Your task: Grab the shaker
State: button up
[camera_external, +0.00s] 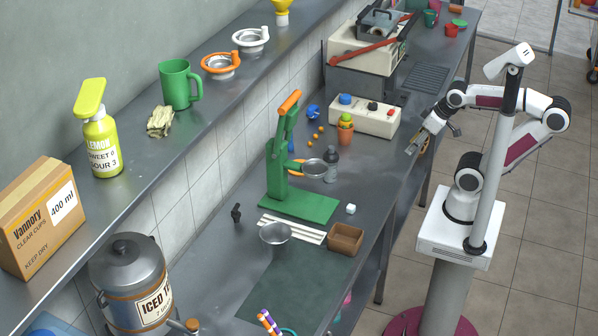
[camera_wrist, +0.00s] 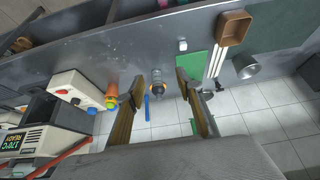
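The shaker (camera_external: 331,165) appears to be the small grey bottle with a dark top, standing upright on the metal counter (camera_external: 362,192), right of the green press (camera_external: 290,170). In the wrist view a greyish cylindrical thing (camera_wrist: 157,88), likely the shaker, shows between my fingers but farther off. My gripper (camera_external: 418,141) is at the counter's right edge, up and to the right of the shaker and apart from it. In the wrist view my gripper (camera_wrist: 159,83) is open, its two fingers spread with nothing between them.
An orange cup (camera_external: 345,132) with a green and a yellow thing stands behind the shaker, by a white control box (camera_external: 365,116). A metal sieve (camera_external: 314,168) is close on the shaker's left. A white cube (camera_external: 351,209) and brown box (camera_external: 345,239) lie nearer the front.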

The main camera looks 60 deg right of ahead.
jog(key=shift+w, duration=0.1)
jog(key=w+d+f+n+t+h, duration=0.1)
jog(key=w+d+f+t, duration=0.1)
jog(key=w+d, duration=0.5)
jog(key=w+d+f+n+t+h, duration=0.1)
jog(key=w+d+f, duration=0.15)
jog(key=w, duration=0.85)
jog(key=w+d+f+n+t+y, duration=0.1)
jog(key=w+f+n+t+y, duration=0.25)
jog(key=w+f, duration=0.5)
jog(key=shift+s+a+f+m+t+y, duration=0.2)
jog(key=shift+a+f+t+y, duration=0.2)
jog(key=shift+t+y, duration=0.4)
jog(key=shift+s+a+f+m+t+y, duration=0.15)
jog(key=shift+s+a+f+t+y, duration=0.25)
jog(key=shift+y, duration=0.5)
jog(key=shift+s+a+f+m+t+y, duration=0.1)
jog(key=shift+a+f+m+t+y, duration=0.15)
jog(key=shift+a+t+y, duration=0.45)
jog(key=shift+w+d+y, duration=0.1)
jog(key=shift+d+y, duration=0.1)
jog(key=shift+y, duration=0.05)
jog(key=shift+x, duration=1.3)
